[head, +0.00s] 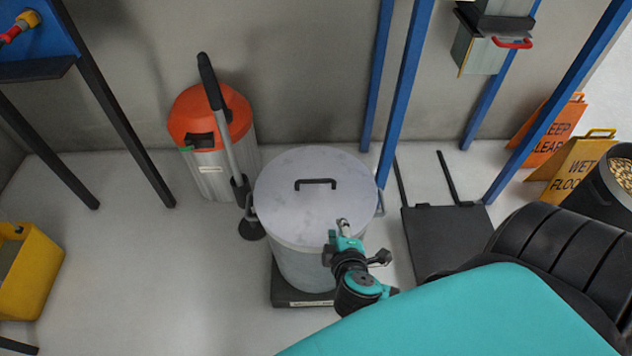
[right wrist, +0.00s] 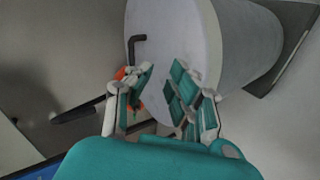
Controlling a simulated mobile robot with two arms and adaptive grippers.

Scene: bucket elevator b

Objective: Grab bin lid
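The bin lid (head: 314,194) is a round grey disc with a dark bar handle (head: 316,182) in its middle. It lies flat on the grey cylindrical bin (head: 302,265). My right gripper (head: 342,230) is at the near right edge of the lid in the head view. In the right wrist view, its fingers (right wrist: 160,88) are spread and empty, with the lid (right wrist: 190,45) and its handle (right wrist: 134,48) beyond them. The fingers are apart from the handle. My left gripper is in neither view.
An orange-topped canister (head: 211,118) and a broom-like tool (head: 221,125) stand left of the bin. A black platform (head: 445,238) lies to the right. Blue posts (head: 402,80) rise behind. A yellow container (head: 28,272) is at the left; the floor between is clear.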

